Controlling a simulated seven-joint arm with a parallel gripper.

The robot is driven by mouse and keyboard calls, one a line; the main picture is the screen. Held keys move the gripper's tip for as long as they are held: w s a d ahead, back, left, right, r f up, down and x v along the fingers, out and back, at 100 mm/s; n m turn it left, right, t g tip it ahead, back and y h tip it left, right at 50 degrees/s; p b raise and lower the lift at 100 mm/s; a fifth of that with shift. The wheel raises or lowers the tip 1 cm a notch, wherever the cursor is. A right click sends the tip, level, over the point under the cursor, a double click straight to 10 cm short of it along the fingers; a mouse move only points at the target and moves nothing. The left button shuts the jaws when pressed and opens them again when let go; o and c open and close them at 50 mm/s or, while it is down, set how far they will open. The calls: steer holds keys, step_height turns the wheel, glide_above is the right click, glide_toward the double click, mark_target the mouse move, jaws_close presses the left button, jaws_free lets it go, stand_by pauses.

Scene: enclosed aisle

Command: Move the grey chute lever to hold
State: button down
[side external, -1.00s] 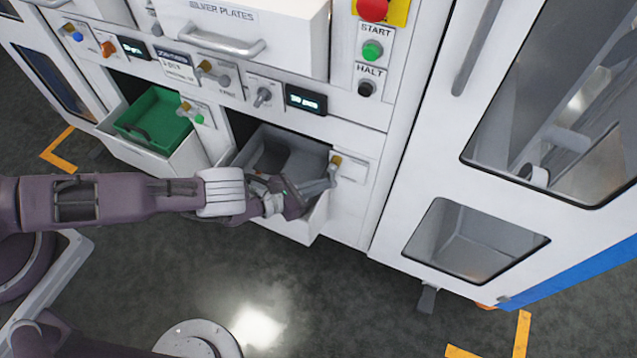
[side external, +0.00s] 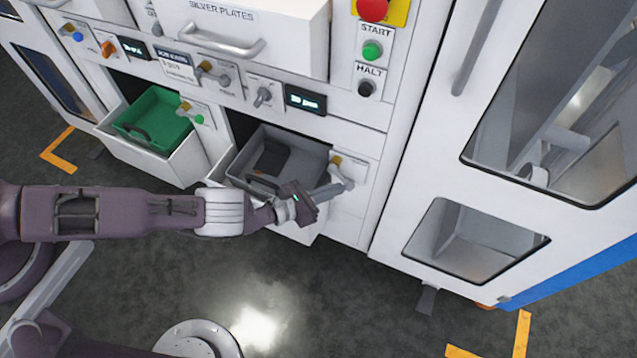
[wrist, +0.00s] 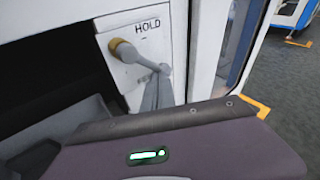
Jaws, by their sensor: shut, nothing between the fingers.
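The grey chute lever (wrist: 143,58) turns on a brass pivot (wrist: 122,49) on a white plate marked HOLD in the wrist view. From the pivot it slants right and slightly down, below the HOLD label (wrist: 147,25). In the side view the lever (side external: 345,173) slants down and right from its brass pivot, beside the right-hand chute. My gripper (side external: 343,187) is shut, with nothing between its fingers. Its grey fingertips (wrist: 157,92) are at the lever's free end, overlapping it in view; I cannot tell whether they touch.
The right-hand chute holds a grey tray (side external: 310,153) with a dark item inside, next to my wrist. A green tray (side external: 150,125) sits in the left chute. Red, green and black buttons are above. Open floor lies in front.

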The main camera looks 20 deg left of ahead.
steer(key=shift+d+r, duration=0.55)
steer(key=shift+d, duration=0.2)
steer(key=shift+d+r+n+h, duration=0.4)
steer(key=shift+r+n+h, duration=0.05)
steer(key=shift+n+h, duration=0.05)
steer(key=shift+d, duration=0.1)
stand_by(0.7)
steer(key=f+v, duration=0.1)
steer(key=v, duration=0.6)
steer(key=shift+a+t, duration=0.3)
steer(key=shift+a, duration=0.15)
steer(key=shift+s+r, duration=0.15)
